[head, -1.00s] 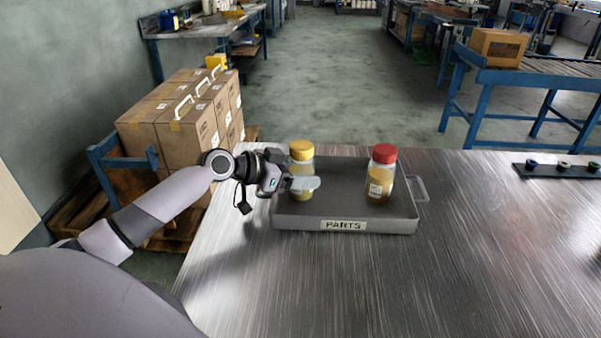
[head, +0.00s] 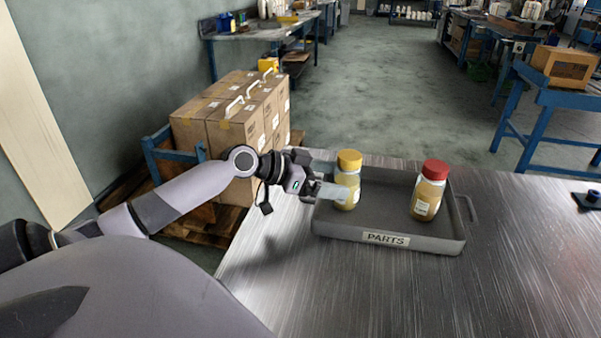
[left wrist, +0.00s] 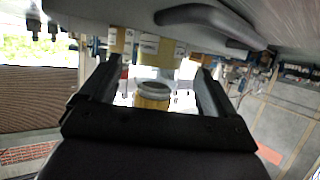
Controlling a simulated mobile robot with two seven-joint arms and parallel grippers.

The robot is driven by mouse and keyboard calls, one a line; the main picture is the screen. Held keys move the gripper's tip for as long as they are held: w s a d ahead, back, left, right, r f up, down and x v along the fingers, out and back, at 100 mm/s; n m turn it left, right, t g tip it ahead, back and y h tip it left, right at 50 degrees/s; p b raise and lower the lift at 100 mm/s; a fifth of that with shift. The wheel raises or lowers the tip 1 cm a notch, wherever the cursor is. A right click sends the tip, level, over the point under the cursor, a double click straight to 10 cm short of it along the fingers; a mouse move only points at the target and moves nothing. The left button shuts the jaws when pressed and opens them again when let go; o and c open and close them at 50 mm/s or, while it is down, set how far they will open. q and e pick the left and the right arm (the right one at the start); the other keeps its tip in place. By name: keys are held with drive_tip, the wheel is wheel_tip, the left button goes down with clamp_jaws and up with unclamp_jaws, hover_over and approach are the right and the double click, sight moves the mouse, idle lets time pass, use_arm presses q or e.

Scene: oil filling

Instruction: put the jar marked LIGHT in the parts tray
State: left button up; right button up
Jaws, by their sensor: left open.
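A grey tray with a PARTS label (head: 386,239) sits on the metal table. A jar with a yellow lid (head: 348,160) stands upright in its left part, and a jar with a red lid (head: 434,172) stands in its right part. Both hold amber contents; I cannot read their labels. My left gripper (head: 328,180) is open at the left side of the yellow-lidded jar, one finger overlapping the jar in the head view. In the left wrist view a yellowish round jar (left wrist: 153,95) shows between the open fingers. My right gripper is not in view.
Stacked cardboard boxes (head: 235,125) stand on a pallet beyond the table's left edge. A small dark holder (head: 590,200) lies at the far right.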

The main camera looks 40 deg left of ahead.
use_arm(q)
drive_tip(key=v, duration=0.7)
drive_tip(key=shift+s+r, duration=0.1)
drive_tip(key=shift+a, duration=0.1)
idle(0.6)
